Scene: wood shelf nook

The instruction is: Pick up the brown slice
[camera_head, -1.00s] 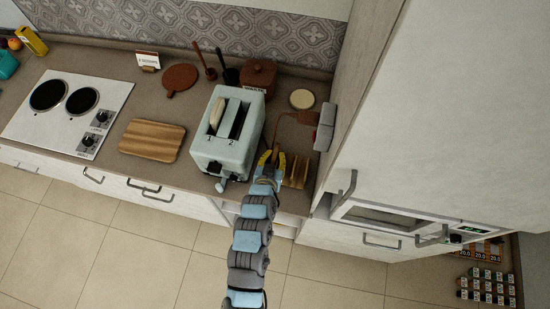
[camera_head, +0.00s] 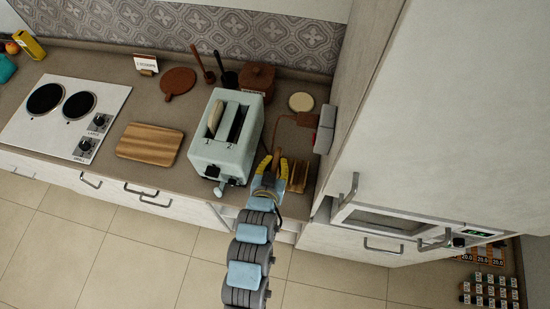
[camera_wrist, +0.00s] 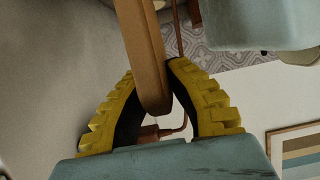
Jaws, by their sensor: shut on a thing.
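The brown slice (camera_wrist: 146,55) is seen nearly edge-on in the wrist view, between the two yellow-ridged fingers of my gripper (camera_wrist: 158,95). My gripper is shut on it. In the head view my gripper (camera_head: 271,165) is just right of the pale blue toaster's front corner, and the slice (camera_head: 277,156) shows only as a small brown sliver between the fingers. The toaster (camera_head: 207,150) has a light slice (camera_head: 215,118) standing in its left slot; its right slot looks dark and empty. A wooden rack (camera_head: 298,178) stands just right of my gripper.
A wooden cutting board (camera_head: 150,144) and a hob (camera_head: 62,118) lie left of the toaster. A brown pot (camera_head: 258,78) and a pale round disc (camera_head: 301,102) are behind. A tall cabinet (camera_head: 440,90) closes off the right side.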

